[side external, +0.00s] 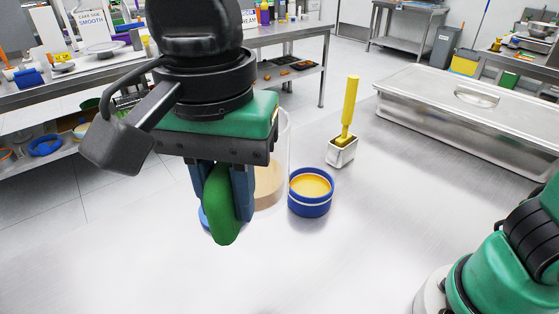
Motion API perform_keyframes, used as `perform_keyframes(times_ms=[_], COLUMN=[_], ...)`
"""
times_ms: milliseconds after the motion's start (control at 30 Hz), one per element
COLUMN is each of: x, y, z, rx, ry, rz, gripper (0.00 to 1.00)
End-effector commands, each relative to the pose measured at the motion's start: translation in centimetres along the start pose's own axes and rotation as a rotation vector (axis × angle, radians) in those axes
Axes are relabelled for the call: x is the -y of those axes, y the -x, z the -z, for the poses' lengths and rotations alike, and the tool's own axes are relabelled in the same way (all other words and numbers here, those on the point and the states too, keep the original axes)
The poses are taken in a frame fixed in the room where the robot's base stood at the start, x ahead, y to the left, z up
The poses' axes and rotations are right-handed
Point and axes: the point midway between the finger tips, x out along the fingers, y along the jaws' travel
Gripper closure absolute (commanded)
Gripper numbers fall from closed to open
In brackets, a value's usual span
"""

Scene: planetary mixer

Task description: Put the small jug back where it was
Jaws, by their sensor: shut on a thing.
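My gripper (224,212) is in the side external view, left of centre, pointing down. Its dark blue fingers are shut on an upright green handle (222,200). Just behind it is a clear vessel (284,135) with beige contents, mostly hidden by my gripper. The green handle seems to belong to this vessel, which looks like the small jug; the join is hidden. I cannot tell whether the vessel's bottom touches the table.
A blue tub (309,204) with yellow contents stands close on the right. A lidded steel pan (470,118) lies at the back right. The steel table (370,250) is clear in front.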

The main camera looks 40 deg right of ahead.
Motion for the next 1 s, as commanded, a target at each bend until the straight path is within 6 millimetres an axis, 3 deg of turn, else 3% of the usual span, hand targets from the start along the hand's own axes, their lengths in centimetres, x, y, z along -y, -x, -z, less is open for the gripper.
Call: perform_keyframes(times_ms=[167,700,833,1000], x=[-0.9,-0.9,-0.9,-0.9], y=[0.1,-12.0,-14.2,-15.4], z=[-1.9,-1.9,-1.9,-1.9], rx=[-0.001,-0.001,-0.001,-0.001], ry=[0.092,0.091,0.091,0.090], rz=[0.000,0.000,0.000,0.000], gripper=[1.00,1.00,1.00,1.00])
